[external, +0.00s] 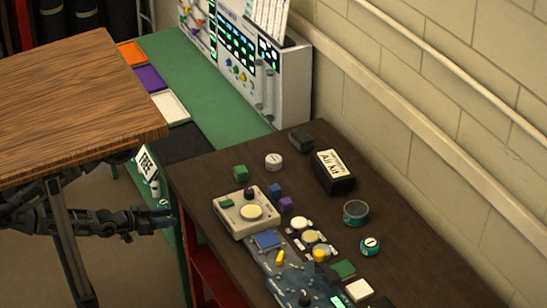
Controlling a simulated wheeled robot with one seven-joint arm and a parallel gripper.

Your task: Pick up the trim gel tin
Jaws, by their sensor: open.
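I cannot read which round container is the trim gel tin. A teal tin with a dark top (355,212) stands on the right part of the dark table. A smaller teal tin with a white top (370,246) stands just in front of it. A white round tin (274,161) stands near the table's back. My gripper (167,224) is at the lower left, beside the dark table's left edge and below its top. It is open, small and dark in the view, and apart from all these tins.
A black box labelled "Air kit" (334,172) and a beige device (248,212) stand on the dark table (215,170). Small blocks and a circuit board (285,278) crowd its front. A wooden tabletop (70,105) overhangs my arm. A wall (450,130) bounds the right.

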